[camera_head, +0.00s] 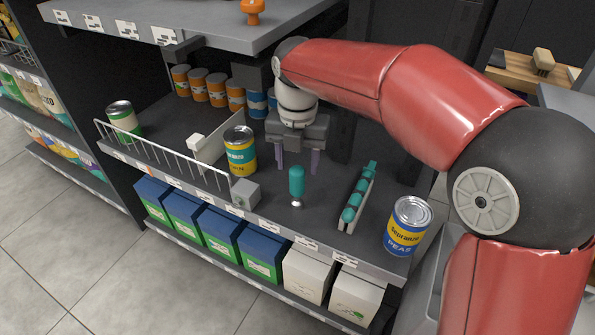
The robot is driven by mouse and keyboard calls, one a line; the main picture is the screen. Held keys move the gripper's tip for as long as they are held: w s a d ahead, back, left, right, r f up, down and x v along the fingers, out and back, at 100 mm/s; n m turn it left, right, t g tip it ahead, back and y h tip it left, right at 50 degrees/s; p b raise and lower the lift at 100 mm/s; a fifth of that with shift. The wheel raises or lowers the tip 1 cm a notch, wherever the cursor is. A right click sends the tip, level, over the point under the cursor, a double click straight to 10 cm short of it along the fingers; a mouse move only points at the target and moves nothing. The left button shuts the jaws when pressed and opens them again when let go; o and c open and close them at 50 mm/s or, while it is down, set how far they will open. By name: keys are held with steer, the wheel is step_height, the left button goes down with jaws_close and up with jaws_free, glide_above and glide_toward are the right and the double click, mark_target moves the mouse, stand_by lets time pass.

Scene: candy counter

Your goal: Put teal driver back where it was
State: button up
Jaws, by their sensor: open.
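The teal driver (297,184) has a teal handle and a short silver tip pointing toward the shelf's front edge. It is at the middle of the grey shelf (268,198); I cannot tell whether it stands or lies there. The place where the driver was before is not marked in view.
A narrow rack with teal pieces (358,196) lies to the right, near a yellow-blue can (408,226). A yellow-teal can (240,151), a grey block (245,193) and a white wire fence (165,155) are left. Orange cans (216,90) line the back. An upper shelf (200,27) overhangs.

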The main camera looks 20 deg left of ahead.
steer(key=shift+r, duration=0.5)
steer(key=shift+d+r, duration=0.1)
steer(key=shift+d, duration=0.05)
steer(key=s+d+r+m+t, duration=0.1)
steer(key=d+r+m, duration=0.1)
steer(key=d+m, duration=0.65)
steer(key=s+d+r+m+t, duration=0.1)
steer(key=d+r+m+t, duration=0.15)
steer(key=d+m, duration=0.65)
steer(key=s+d+f+m+t, duration=0.1)
steer(key=s+d+f+m, duration=0.1)
steer(key=s+d+m, duration=0.4)
steer(key=s+d+f+m+t, duration=0.1)
steer(key=s+d+f+m, duration=0.1)
steer(key=s+d+m, duration=0.4)
steer(key=shift+d+m, duration=2.5)
steer(key=shift+m, duration=1.75)
